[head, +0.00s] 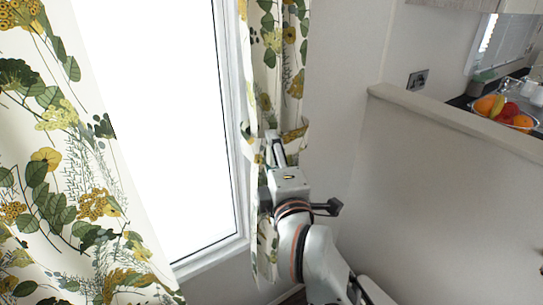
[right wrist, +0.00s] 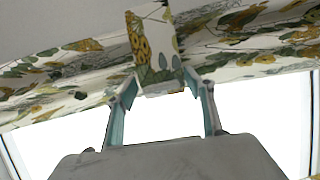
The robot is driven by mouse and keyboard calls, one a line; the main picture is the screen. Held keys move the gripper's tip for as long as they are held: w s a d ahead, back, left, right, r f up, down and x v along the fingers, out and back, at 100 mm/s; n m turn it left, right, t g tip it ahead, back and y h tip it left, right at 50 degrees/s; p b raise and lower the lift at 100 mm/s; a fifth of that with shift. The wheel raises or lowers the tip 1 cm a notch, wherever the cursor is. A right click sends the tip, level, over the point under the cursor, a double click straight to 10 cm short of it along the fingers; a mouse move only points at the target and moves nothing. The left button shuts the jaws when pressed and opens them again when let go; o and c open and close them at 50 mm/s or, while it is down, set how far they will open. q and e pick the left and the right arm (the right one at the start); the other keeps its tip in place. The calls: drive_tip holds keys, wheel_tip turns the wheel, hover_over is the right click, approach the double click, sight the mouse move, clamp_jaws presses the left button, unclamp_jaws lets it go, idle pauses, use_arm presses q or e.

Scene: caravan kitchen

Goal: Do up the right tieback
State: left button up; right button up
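The right curtain (head: 268,85) hangs beside the window with a leaf and flower pattern. The tieback (head: 294,134), a band of the same cloth, passes across the curtain at mid-height. My right gripper (head: 275,148) is at the curtain, by the front of the band. The hook and the band's far side are hidden. My left gripper is not in view.
The left curtain (head: 60,170) hangs wide at the left of the bright window (head: 165,110). A half-height partition (head: 450,190) stands to the right, with a fruit bowl (head: 508,112) on the counter beyond. A wall socket (head: 417,80) is above its ledge.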

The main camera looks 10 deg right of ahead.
drive_tip(key=shift+a, duration=0.1)
drive_tip(key=shift+s+f, duration=0.1)
drive_tip(key=shift+s, duration=0.5)
drive_tip(key=s, duration=0.6)
drive_tip(key=shift+s, duration=0.2)
